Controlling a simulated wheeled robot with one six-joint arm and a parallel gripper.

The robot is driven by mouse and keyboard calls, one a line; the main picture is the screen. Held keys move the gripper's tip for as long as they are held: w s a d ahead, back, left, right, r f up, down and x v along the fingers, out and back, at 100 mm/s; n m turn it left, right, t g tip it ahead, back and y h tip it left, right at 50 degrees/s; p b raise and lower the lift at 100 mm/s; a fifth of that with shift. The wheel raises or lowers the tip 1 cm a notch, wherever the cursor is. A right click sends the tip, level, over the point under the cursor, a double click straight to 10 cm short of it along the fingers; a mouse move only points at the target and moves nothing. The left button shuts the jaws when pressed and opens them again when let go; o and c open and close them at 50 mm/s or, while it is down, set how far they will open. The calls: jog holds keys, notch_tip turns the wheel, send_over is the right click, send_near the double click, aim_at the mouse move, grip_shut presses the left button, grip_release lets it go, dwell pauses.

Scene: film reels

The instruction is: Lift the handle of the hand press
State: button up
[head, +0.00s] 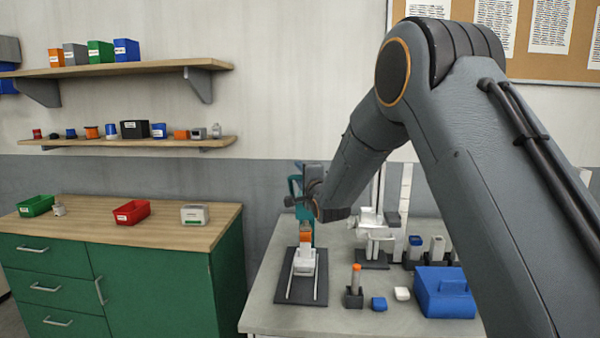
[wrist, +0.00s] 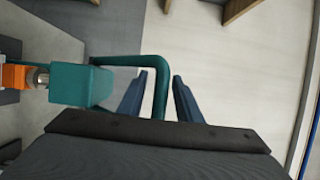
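The teal hand press (head: 294,186) stands at the left of the grey table on a dark base plate (head: 318,290). My forearm and wrist hide much of its top. In the wrist view, its teal block (wrist: 80,86) is at the left, and a bent teal bar, the handle (wrist: 161,72), runs right from it and turns down. My gripper (wrist: 158,78) is open, with one dark blue finger on each side of the handle.
A green cabinet (head: 150,285) is to the left, with a red bin (head: 131,211) on top.

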grip_shut()
jog(key=shift+w, duration=0.15)
